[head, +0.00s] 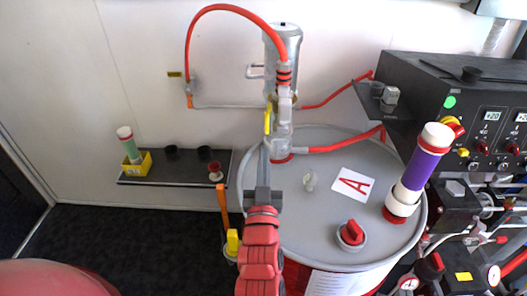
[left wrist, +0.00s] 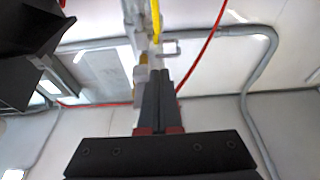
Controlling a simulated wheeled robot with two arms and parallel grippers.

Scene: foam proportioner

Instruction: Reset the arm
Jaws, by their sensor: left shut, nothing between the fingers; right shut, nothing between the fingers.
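My left gripper (head: 263,150) is in the middle of the head view, in front of the silver pump (head: 284,55) that stands on the grey drum (head: 300,215). Its fingers are shut and empty, pointing up towards the yellow lever (head: 267,119) on the pump fitting. The left wrist view shows the same shut fingers (left wrist: 162,80), close together, with the yellow lever (left wrist: 156,18) beyond their tips. I cannot tell whether the tips touch the fitting. My right gripper is not in view.
A black control panel (head: 470,110) stands right. A low shelf (head: 185,180) holds a green-white bottle (head: 129,145) at left. Red hoses (head: 225,8) loop above.

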